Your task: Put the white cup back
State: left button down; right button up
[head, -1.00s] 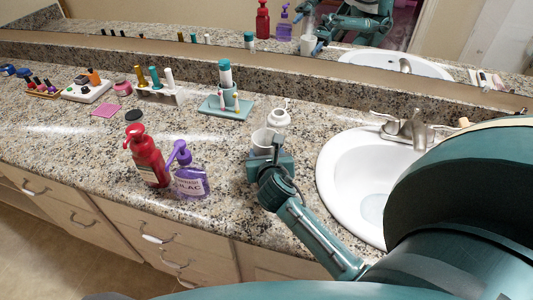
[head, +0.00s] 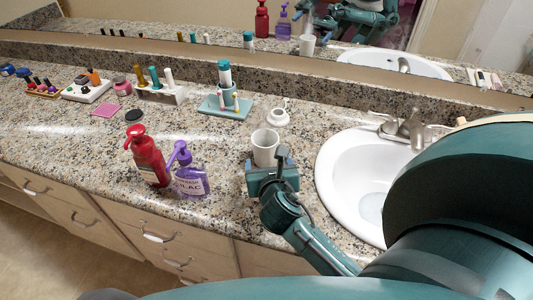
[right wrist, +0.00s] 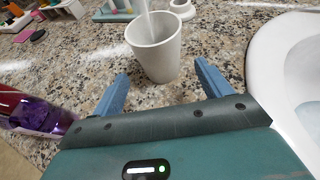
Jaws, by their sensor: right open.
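The white cup (head: 265,147) stands upright on the granite counter, left of the sink. In the right wrist view the cup (right wrist: 153,52) is just beyond my fingertips, with a pale, thin thing rising at its mouth that I cannot identify. My right gripper (head: 270,168) is on the near side of the cup. Its fingers (right wrist: 162,84) are spread wide and empty, with a gap of counter before the cup. A small white ringed object (head: 278,117) sits just behind the cup. My left gripper is not in view.
The sink basin (head: 352,180) is close on the right, with a faucet (head: 410,128) behind. A red pump bottle (head: 147,157) and a purple one (head: 188,172) stand to the left. A teal stand (head: 226,106) is at the back. A mirror runs along the wall.

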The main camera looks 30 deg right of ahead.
jog(key=shift+v, duration=2.75)
